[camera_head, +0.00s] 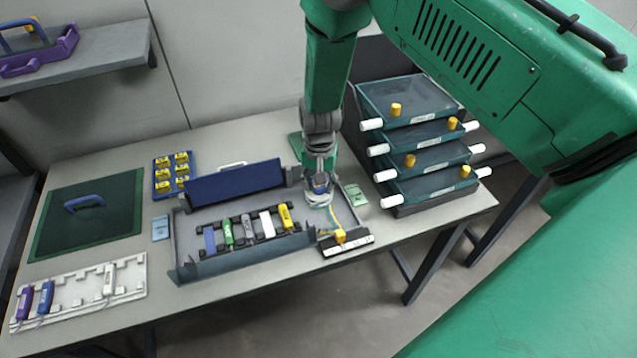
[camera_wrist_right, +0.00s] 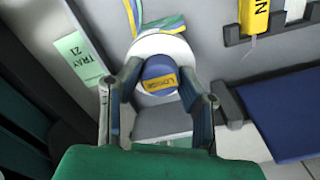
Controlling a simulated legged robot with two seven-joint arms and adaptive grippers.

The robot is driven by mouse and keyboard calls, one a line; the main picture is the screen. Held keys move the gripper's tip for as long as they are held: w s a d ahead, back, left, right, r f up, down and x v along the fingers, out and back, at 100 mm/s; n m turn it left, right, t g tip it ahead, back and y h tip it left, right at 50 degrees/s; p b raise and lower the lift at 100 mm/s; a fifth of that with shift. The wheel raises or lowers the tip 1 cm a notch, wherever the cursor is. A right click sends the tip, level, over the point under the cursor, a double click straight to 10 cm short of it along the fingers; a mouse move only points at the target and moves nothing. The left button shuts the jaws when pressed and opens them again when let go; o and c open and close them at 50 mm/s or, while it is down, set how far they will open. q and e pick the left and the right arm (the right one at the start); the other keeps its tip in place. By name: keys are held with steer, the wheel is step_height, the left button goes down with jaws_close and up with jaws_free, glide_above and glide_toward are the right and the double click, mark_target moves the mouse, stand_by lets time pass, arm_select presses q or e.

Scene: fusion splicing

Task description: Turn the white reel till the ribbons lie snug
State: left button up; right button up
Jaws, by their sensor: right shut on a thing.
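The white reel (camera_head: 318,200) sits at the right end of the grey tray. In the right wrist view, the reel (camera_wrist_right: 152,45) has a blue hub (camera_wrist_right: 157,68) with a yellow label. Colored ribbons (camera_wrist_right: 160,22), yellow, blue and green, run off its far side; whether they lie slack is unclear. My right gripper (camera_head: 320,178) comes down over the reel from above. In the wrist view, its fingers (camera_wrist_right: 157,84) stand on both sides of the blue hub and are shut on it. The fingers and palm hide part of the reel. My left gripper is not in view.
The grey tray (camera_head: 183,236) holds several colored modules, with a raised blue lid (camera_head: 235,182) behind. A black block with a yellow knob (camera_head: 340,236) is right of the tray. Stacked drawers (camera_head: 415,140) stand close on the right. The green mat (camera_head: 90,215) is left.

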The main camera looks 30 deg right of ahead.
steer(key=shift+w+d+r, duration=0.1)
steer(key=shift+w+r, duration=0.1)
steer(key=shift+w, duration=0.15)
steer(key=o, duration=1.1)
steer(key=shift+o, duration=0.2)
steer(key=shift+s+f, duration=0.1)
steer(key=shift+s, duration=0.1)
steer(key=shift+r, duration=0.25)
step_height(320, 180, up, 11)
steer(key=shift+r, duration=0.15)
